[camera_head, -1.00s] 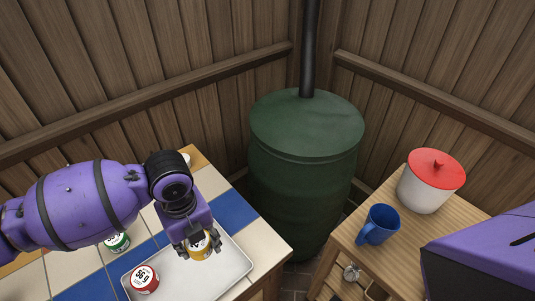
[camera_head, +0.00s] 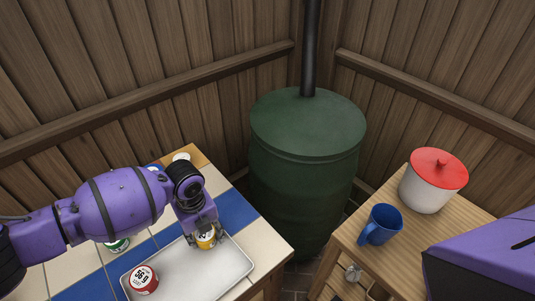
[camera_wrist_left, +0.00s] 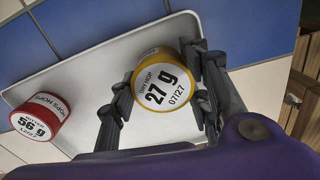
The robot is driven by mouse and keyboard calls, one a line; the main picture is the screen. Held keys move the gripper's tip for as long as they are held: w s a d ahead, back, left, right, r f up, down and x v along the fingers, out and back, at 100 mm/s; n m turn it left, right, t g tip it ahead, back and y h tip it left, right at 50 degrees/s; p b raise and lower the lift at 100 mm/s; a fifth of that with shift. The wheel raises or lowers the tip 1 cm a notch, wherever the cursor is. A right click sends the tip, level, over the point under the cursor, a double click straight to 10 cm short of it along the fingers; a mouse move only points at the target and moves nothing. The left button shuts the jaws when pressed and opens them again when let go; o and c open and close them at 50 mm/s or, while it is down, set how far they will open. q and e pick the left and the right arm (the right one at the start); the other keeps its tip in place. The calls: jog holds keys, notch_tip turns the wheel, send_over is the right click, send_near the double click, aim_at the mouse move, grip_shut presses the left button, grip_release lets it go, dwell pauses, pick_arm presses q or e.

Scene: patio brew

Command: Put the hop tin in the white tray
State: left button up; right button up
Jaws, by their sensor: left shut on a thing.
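The yellow hop tin (camera_head: 206,240), with a white label reading 27 g, is at the back part of the white tray (camera_head: 190,272). My left gripper (camera_head: 204,236) is shut on it from above. In the left wrist view the tin (camera_wrist_left: 165,84) sits between the fingers of the gripper (camera_wrist_left: 160,95), over the tray's surface (camera_wrist_left: 100,75). I cannot tell whether its base touches the tray. A red tin (camera_head: 143,279) marked 56 g stands in the tray's front left part, and it also shows in the left wrist view (camera_wrist_left: 38,117).
A green tin (camera_head: 118,246) stands on the tiled table left of the tray, partly behind my arm. A white-topped thing (camera_head: 181,157) is at the table's back edge. A green barrel (camera_head: 305,160) stands right. A blue mug (camera_head: 381,225) and red-lidded pot (camera_head: 433,182) are on the wooden table.

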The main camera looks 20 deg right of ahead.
pick_arm(q)
jog(key=shift+f, duration=0.15)
jog(key=o, duration=0.9)
notch_tip(320, 180, up, 12)
jog(key=shift+r, duration=0.2)
